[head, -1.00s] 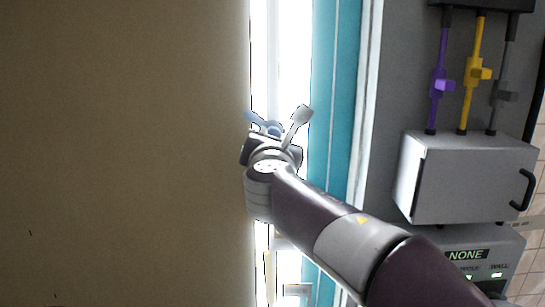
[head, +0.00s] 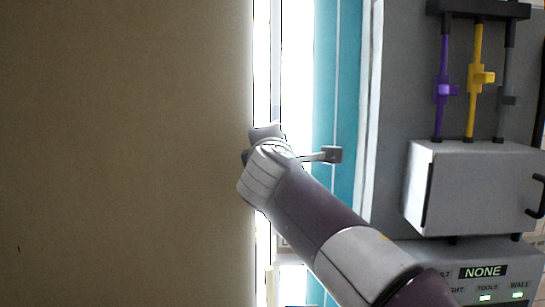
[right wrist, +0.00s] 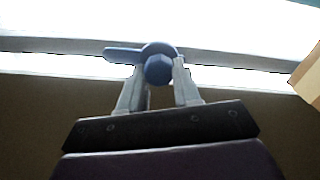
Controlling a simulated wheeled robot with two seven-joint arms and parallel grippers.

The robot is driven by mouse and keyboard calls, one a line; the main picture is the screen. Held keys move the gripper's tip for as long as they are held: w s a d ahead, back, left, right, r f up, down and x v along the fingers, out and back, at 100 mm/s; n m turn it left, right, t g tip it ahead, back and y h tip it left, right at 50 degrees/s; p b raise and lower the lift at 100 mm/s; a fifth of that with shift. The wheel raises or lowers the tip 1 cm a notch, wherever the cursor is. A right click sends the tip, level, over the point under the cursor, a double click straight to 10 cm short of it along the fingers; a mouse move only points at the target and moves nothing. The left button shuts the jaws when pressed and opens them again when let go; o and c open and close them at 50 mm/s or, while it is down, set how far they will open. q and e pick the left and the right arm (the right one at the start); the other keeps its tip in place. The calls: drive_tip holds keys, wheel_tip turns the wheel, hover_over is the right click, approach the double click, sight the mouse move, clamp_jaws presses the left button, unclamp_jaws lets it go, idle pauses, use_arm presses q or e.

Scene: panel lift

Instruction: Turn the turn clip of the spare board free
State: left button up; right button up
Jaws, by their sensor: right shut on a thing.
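The blue turn clip (right wrist: 124,54) shows in the right wrist view, with a round faceted knob and a flat lever pointing left. It sits against a bright pale strip. My right gripper (right wrist: 160,70) has its two fingers on either side of the knob and is shut on it. In the head view my right arm reaches up from the lower right to the edge of a large brown board (head: 125,150); its hand hides the clip there. I cannot tell whether this board is the spare board. My left gripper is out of view.
A teal strip (head: 338,95) and a grey wall lie right of the bright gap. A grey box with a black handle (head: 475,190) stands out from the wall, below purple, yellow and grey levers. A panel below reads NONE (head: 483,272).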

drive_tip(key=m+b, duration=0.2)
drive_tip(key=m, duration=0.3)
drive_tip(key=shift+m, duration=0.4)
idle(0.4)
drive_tip(key=o, duration=1.1)
drive_tip(key=shift+c, duration=0.2)
drive_tip(key=shift+s, duration=0.1)
drive_tip(key=s+b, duration=0.5)
drive_tip(key=s, duration=0.7)
drive_tip(key=shift+s, duration=0.35)
